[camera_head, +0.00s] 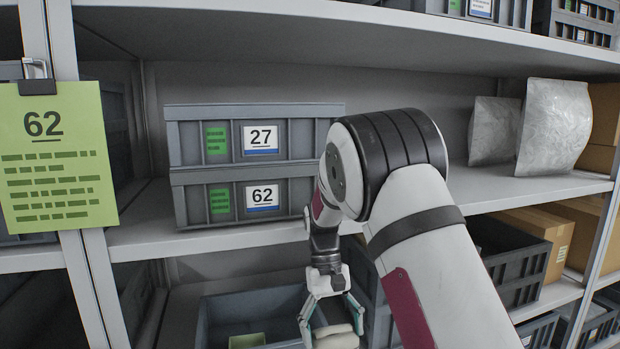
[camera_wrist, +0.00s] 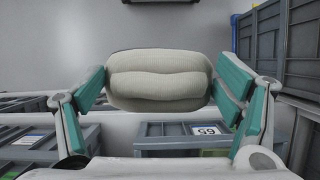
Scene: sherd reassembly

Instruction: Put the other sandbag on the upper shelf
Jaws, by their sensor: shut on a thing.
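My gripper (camera_head: 332,312) is shut on a cream sandbag (camera_head: 340,341) at the bottom of the head view. In the wrist view the sandbag (camera_wrist: 158,82) lies between the teal finger pads of my gripper (camera_wrist: 163,84), with a crease along its middle. The shelf board (camera_head: 150,240) at mid-height bears two stacked grey crates, labelled 27 (camera_head: 300,133) and 62 (camera_head: 190,208). The sandbag is below this board's level, in front of the lower shelf. My arm hides part of the board. No second sandbag shows.
An open grey crate (camera_head: 205,325) with a green card (camera_head: 246,341) stands below. Right of my arm are two pale bags (camera_head: 553,125) and cardboard boxes. A green sheet marked 62 (camera_head: 55,160) hangs on the left post. Another board (camera_head: 330,15) runs above.

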